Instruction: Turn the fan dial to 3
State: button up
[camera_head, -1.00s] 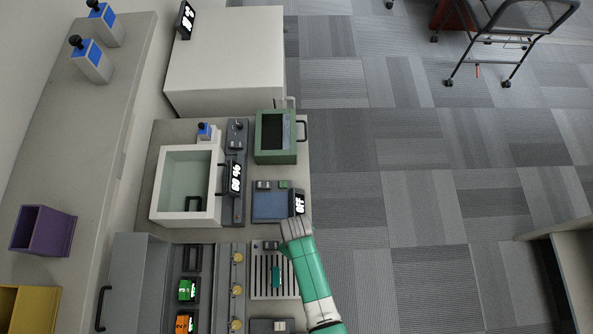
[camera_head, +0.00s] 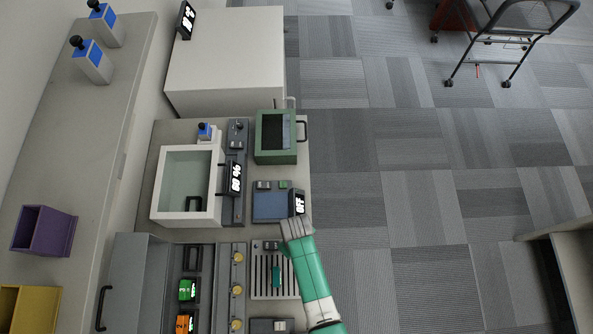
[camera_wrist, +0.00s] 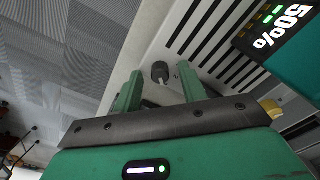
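A black round dial (camera_wrist: 160,72) sits on a light panel with dark slots (camera_wrist: 190,35) in the wrist view. A small pale mark shows beside the dial; no numbers are readable there. My gripper (camera_wrist: 159,88) is open, with one green finger on each side of the dial. I cannot tell whether either finger touches it. In the head view the slotted panel (camera_head: 258,285) lies at the bottom middle, and my gripper (camera_head: 285,249) is at its upper right edge, partly hidden by my arm.
A teal thing (camera_head: 276,276) lies over the slots; a display (camera_wrist: 280,27) reading 50% shows near there in the wrist view. A blue-topped unit (camera_head: 270,205) with an OFF display stands just beyond. A green box (camera_head: 272,137) is farther up. Open floor lies right.

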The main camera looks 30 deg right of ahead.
notch_tip(320, 180, up, 8)
jog(key=shift+f+p, duration=0.1)
jog(key=shift+p, duration=0.45)
